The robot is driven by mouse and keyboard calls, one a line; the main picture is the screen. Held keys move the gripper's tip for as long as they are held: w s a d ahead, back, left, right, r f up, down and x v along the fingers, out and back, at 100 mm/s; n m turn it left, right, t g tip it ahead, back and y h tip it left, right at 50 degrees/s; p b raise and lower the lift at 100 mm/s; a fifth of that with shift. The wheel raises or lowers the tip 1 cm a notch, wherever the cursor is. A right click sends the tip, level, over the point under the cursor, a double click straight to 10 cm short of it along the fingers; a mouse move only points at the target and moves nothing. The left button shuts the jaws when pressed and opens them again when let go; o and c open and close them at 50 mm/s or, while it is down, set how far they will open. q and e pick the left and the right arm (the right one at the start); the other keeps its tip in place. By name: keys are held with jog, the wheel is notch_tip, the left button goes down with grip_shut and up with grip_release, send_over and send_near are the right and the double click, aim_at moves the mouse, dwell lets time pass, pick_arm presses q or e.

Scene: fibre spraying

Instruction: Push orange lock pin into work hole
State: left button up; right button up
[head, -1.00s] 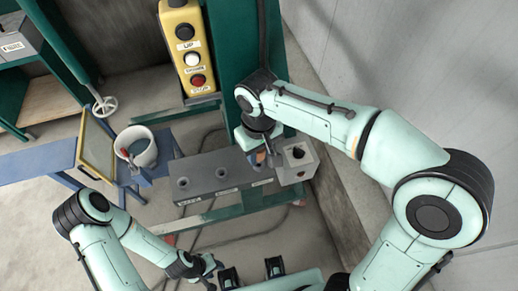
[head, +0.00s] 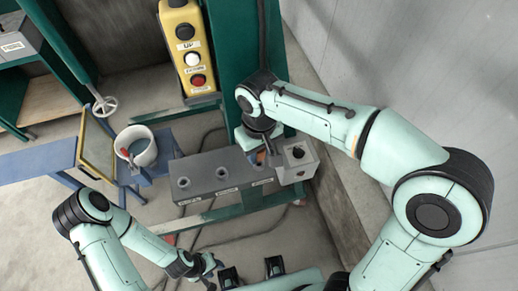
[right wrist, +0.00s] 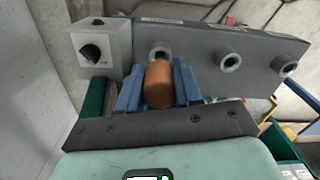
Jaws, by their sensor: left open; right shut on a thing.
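The orange lock pin (right wrist: 158,85) is between the blue fingers of my right gripper (right wrist: 159,80), which is shut on it. The pin's far end is at the ringed hole (right wrist: 160,50) nearest the knob box. I cannot tell whether its tip is inside. The grey block (head: 202,177) carries a row of three holes; two show in the head view, and the third is hidden by my right gripper. Only a bit of orange shows there. My left gripper (head: 211,266) is open and empty, below the block in the picture.
A grey box with a black knob (head: 297,160) sits right beside the block's end. A yellow button panel (head: 188,48) hangs on the green post above. A white bucket (head: 137,148) stands at the left near a framed panel (head: 97,143). A concrete wall bounds the right.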

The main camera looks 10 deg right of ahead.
aim_at(259, 158)
pick_arm(q)
jog(key=shift+s+f+b, duration=0.3)
jog(key=shift+f+b, duration=0.2)
jog(key=shift+f, duration=0.1)
jog(key=shift+s+f+b, duration=0.25)
jog(key=shift+f+b, duration=0.2)
jog(key=shift+f, duration=0.1)
pick_arm(e)
jog(key=shift+f, duration=1.75)
jog(key=o, duration=1.1)
jog(key=shift+r, duration=0.1)
pick_arm(q)
jog(key=r+p, duration=0.1)
jog(key=w+r, duration=0.1)
jog(key=r+p, duration=0.1)
jog(key=shift+w+p, duration=0.3)
pick_arm(e)
notch_tip(259, 158, up, 13)
jog(key=shift+r, duration=0.15)
